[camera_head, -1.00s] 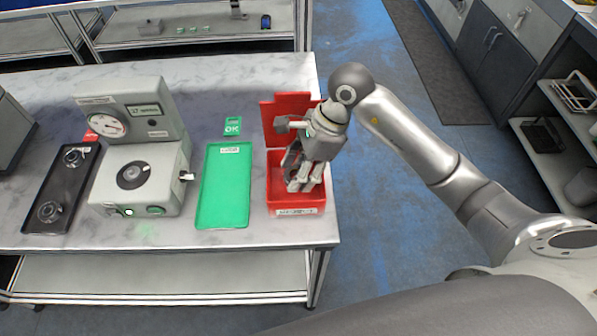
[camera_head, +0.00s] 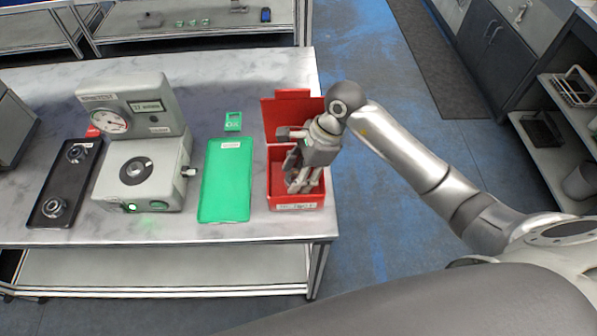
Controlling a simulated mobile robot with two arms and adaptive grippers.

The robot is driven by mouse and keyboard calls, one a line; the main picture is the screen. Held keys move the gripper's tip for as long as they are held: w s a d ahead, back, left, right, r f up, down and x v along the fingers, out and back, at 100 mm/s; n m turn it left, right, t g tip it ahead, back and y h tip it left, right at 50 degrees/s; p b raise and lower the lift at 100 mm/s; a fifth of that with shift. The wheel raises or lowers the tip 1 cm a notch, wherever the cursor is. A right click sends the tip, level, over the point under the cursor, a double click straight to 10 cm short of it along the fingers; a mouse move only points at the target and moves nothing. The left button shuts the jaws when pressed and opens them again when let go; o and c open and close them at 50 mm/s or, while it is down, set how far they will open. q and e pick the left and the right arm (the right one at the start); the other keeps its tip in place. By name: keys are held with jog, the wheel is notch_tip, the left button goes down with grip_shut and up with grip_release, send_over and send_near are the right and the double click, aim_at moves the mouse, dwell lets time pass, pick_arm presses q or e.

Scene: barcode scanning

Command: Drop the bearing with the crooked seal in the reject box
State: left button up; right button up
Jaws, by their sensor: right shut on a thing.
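The red reject box (camera_head: 297,200) stands at the table's right end, its red back panel (camera_head: 292,108) raised behind it. My right gripper (camera_head: 302,184) points down into the box's opening. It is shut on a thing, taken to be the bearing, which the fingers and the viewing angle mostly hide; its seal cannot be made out. Two other bearings lie on the black tray at the left, one at the back (camera_head: 76,153) and one at the front (camera_head: 53,208). My left gripper is not in view.
A grey tester with a dial gauge (camera_head: 109,121) stands between the black tray (camera_head: 80,185) and the green tray (camera_head: 225,182). A dark ring (camera_head: 136,170) shows on its top. The green tray is empty, beside the red box. A green OK sign (camera_head: 233,121) stands behind it.

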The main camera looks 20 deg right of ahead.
jog(key=shift+f+b, duration=0.35)
jog(key=o, duration=1.2)
jog(key=shift+r+p, duration=0.5)
jog(key=shift+p, duration=0.1)
jog(key=shift+r+p, duration=0.35)
jog(key=shift+p, duration=0.05)
jog(key=b+v, duration=0.2)
jog(key=v, duration=0.5)
jog(key=shift+b, duration=0.3)
